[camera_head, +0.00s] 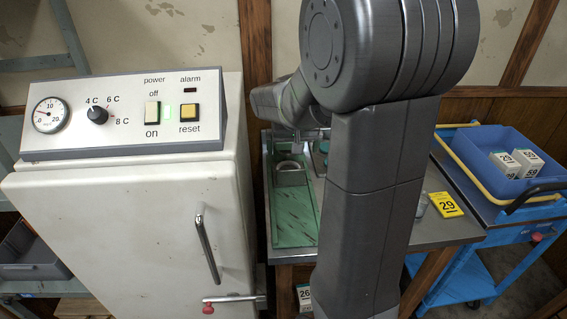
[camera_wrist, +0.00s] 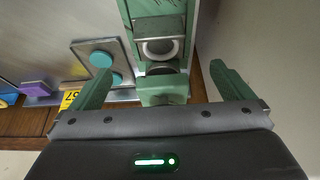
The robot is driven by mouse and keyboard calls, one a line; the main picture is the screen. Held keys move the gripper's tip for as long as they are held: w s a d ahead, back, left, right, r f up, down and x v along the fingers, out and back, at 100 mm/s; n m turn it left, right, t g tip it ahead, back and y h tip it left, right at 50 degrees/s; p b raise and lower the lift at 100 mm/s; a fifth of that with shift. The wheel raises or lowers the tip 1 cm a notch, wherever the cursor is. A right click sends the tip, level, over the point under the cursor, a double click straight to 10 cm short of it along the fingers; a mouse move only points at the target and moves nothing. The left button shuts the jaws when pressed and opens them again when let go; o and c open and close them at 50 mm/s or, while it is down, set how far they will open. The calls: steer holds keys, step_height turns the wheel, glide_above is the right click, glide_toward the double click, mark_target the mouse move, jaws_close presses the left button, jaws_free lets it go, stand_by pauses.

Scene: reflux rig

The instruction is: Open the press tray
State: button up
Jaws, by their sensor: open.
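A long green unit, which looks like the press with its tray (camera_head: 296,218), lies along the left side of the grey metal table. In the wrist view a metal block with a white ring (camera_wrist: 160,47) sits in the green channel. A green block (camera_wrist: 166,91) juts from the channel's near end, towards me. My gripper (camera_wrist: 161,70) is open, with one green finger on each side of this block and clear space between. I cannot tell whether the fingers touch anything. In the head view my arm hides most of the gripper.
A white cabinet (camera_head: 130,240) with controls and a door handle (camera_head: 207,248) stands close left of the table. A yellow tag marked 29 (camera_head: 444,205) lies on the table. A blue cart (camera_head: 475,262) with a bin (camera_head: 490,150) stands right. A plate with teal discs (camera_wrist: 100,62) lies left of the channel.

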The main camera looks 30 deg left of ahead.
mark_target(291, 170)
steer(key=x, duration=1.3)
steer(key=shift+s+d+f, duration=0.1)
steer(key=shift+f, duration=0.15)
steer(key=shift+c, duration=0.4)
steer(key=shift+s, duration=0.1)
steer(key=c, duration=1.2)
steer(key=s+d+b, duration=0.2)
steer(key=s+d, duration=0.1)
steer(key=s, duration=0.2)
steer(key=s+d+b, duration=0.2)
steer(key=s+d, duration=0.1)
steer(key=s, duration=0.2)
steer(key=s+d+b, duration=0.3)
steer(key=s, duration=0.2)
steer(key=shift+s+d, duration=0.3)
steer(key=o, duration=1.3)
